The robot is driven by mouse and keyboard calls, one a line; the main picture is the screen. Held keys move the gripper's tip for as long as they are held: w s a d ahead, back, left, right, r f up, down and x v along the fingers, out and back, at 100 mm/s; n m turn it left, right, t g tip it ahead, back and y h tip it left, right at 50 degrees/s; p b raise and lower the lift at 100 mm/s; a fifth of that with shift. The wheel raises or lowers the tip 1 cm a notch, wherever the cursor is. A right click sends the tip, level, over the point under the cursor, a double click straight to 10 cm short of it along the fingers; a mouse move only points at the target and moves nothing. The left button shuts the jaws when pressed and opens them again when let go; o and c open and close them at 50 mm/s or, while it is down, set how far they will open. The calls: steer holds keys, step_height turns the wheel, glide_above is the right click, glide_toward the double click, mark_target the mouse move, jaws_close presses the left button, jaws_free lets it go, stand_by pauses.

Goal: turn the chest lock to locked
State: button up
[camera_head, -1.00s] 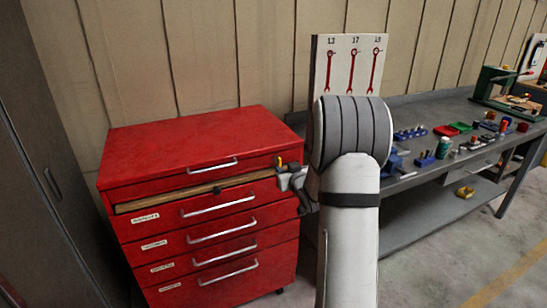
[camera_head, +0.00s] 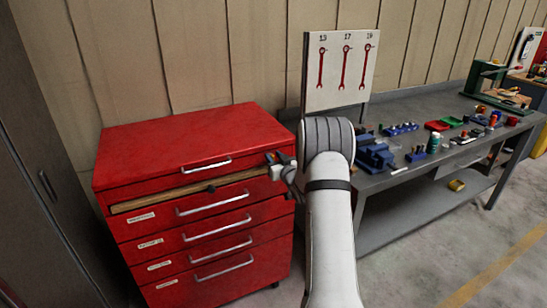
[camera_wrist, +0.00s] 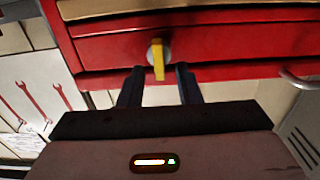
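The red tool chest (camera_head: 190,145) stands at the left in the head view. Its lock (camera_wrist: 157,55) is a round silver piece with a yellow lever on a red front panel, seen in the wrist view. The lever points down in that picture, toward my gripper. My gripper (camera_wrist: 160,68) is open, one dark finger on each side of the lever's line. No contact shows, and the lever's end lies about level with the fingertips. In the head view my gripper (camera_head: 277,164) is at the chest's upper right front, and the lock is hidden there.
A grey workbench (camera_head: 395,183) with several small items stands to the right. A panel with red wrenches (camera_head: 341,72) rises behind my arm. Drawer handles (camera_head: 213,201) stick out from the chest front. A dark knob (camera_head: 211,188) sits on the wooden strip. A dark cabinet (camera_head: 40,160) is at far left.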

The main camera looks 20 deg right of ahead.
steer(key=shift+c, duration=0.4)
jaws_close()
steer(key=shift+a+f+n+b, duration=0.1)
steer(key=shift+f+n+b, duration=0.15)
steer(key=shift+b, duration=0.65)
steer(key=shift+a+f+n+b, duration=0.3)
steer(key=shift+n+b, duration=2.6)
steer(key=shift+b, duration=1.95)
steer(key=shift+a+f+n+b, duration=0.25)
steer(key=shift+n+b, duration=2.6)
steer(key=shift+b, duration=2.05)
steer(key=shift+a+f+n+b, duration=0.25)
steer(key=shift+n+b, duration=2.65)
steer(key=shift+b, duration=1.95)
